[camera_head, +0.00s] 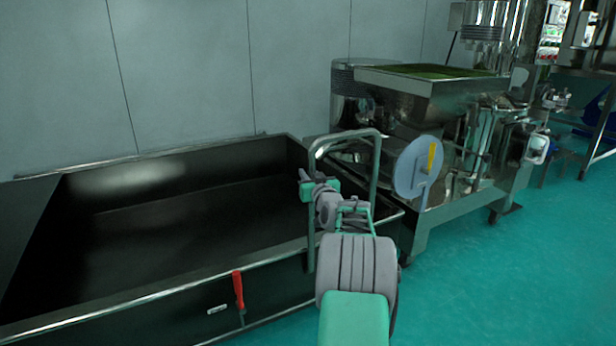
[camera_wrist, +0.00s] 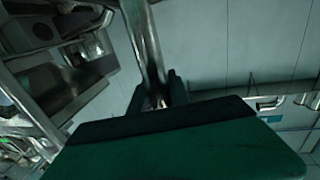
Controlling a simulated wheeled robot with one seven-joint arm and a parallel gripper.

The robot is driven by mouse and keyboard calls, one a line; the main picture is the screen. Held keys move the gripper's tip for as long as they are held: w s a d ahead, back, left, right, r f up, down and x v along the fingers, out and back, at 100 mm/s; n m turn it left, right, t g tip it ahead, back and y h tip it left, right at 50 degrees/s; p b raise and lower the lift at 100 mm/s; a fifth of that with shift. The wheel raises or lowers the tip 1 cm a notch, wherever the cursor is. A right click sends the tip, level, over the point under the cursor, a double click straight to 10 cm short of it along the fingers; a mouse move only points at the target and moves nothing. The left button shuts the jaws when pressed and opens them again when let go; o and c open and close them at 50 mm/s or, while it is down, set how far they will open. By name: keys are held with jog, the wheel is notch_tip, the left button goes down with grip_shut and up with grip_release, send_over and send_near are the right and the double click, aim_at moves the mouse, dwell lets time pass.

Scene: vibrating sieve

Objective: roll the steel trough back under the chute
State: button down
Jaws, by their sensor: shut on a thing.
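The steel trough (camera_head: 160,292) is a large, dark, open-topped tub filling the left of the head view, and it looks empty. A tall bent-tube handle (camera_head: 374,165) rises at its right end. My gripper (camera_head: 308,186) is at the handle's near left post. In the wrist view a steel tube (camera_wrist: 146,45) runs between the two dark fingers of my gripper (camera_wrist: 158,97), which are shut on it. The grip point is partly hidden by the gripper body. I cannot pick out the chute for certain.
A steel machine (camera_head: 440,105) with a hopper of green material stands close to the trough's right end. A round grey disc with a yellow handle (camera_head: 431,157) is on its front. A red lever (camera_head: 239,290) is on the trough's front. Green floor (camera_head: 520,275) lies clear at right.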

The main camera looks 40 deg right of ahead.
jog(key=c, duration=1.2)
grip_release()
jog(key=shift+s+d+r, duration=0.1)
jog(key=shift+s+d, duration=0.05)
jog(key=shift+d, duration=0.15)
jog(key=shift+c, duration=0.2)
jog(key=shift+a, duration=0.1)
jog(key=p+v, duration=0.1)
jog(key=v, duration=0.6)
jog(key=shift+s+a, duration=0.25)
